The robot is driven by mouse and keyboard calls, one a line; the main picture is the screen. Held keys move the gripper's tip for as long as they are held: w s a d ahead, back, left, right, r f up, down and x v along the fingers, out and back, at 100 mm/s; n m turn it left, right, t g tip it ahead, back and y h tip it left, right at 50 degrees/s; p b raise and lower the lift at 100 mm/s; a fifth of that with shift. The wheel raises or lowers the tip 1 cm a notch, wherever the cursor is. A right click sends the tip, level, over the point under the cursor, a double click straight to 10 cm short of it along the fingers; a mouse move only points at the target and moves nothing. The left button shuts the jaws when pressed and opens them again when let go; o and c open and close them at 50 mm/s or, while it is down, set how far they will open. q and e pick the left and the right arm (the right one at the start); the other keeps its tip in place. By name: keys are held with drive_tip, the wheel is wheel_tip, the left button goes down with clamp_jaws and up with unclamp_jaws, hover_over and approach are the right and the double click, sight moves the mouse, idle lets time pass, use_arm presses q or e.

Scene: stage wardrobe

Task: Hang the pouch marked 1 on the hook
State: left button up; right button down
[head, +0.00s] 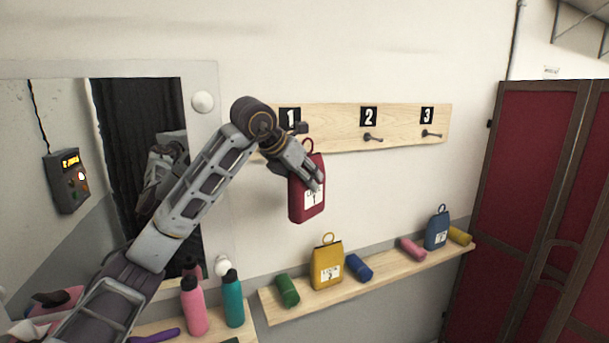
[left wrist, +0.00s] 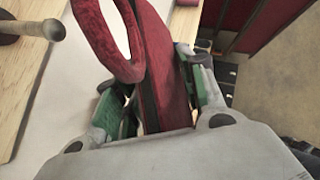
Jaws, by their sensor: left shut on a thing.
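The red pouch marked 1 (head: 308,206) hangs upright in my left gripper (head: 308,181), in front of the wall below the plate marked 1 (head: 290,118). The gripper is shut on the pouch's upper part. In the left wrist view the red pouch (left wrist: 164,65) stands between the fingers (left wrist: 160,95), with its ring (left wrist: 105,42) rising free of them. A metal hook (left wrist: 32,28) shows at the upper left there, apart from the ring. In the head view my arm hides most of the place below plate 1. My right gripper is out of view.
The wooden board (head: 400,137) also bears hooks under 2 (head: 372,138) and 3 (head: 431,133), both empty. A shelf below (head: 385,272) holds a yellow pouch (head: 327,265), a blue pouch (head: 437,230) and several rolls. Bottles (head: 194,307) stand lower left, by a mirror.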

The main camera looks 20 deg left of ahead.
use_arm(q)
drive_tip(key=shift+s+d+f+m+h, duration=0.1)
drive_tip(key=shift+s+d+m+h, duration=0.15)
drive_tip(key=shift+d+m+h, duration=0.2)
drive_tip(key=shift+m, duration=0.35)
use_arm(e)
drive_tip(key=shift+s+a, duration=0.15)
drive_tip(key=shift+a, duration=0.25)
use_arm(q)
drive_tip(key=shift+s+m+g+h, duration=0.1)
drive_tip(key=shift+m+g+h, duration=0.2)
drive_tip(key=shift+m+h, duration=0.15)
drive_tip(key=shift+w+a, duration=0.2)
drive_tip(key=shift+a, duration=0.05)
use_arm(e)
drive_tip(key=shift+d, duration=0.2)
use_arm(q)
drive_tip(key=w+a+f+p, duration=0.1)
drive_tip(key=w+a+p, duration=0.1)
drive_tip(key=w+a, duration=0.4)
drive_tip(key=shift+a+f, duration=0.3)
drive_tip(key=shift+a, duration=0.15)
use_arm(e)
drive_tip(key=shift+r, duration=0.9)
use_arm(q)
drive_tip(key=shift+w+f, duration=0.1)
drive_tip(key=shift+w, duration=0.05)
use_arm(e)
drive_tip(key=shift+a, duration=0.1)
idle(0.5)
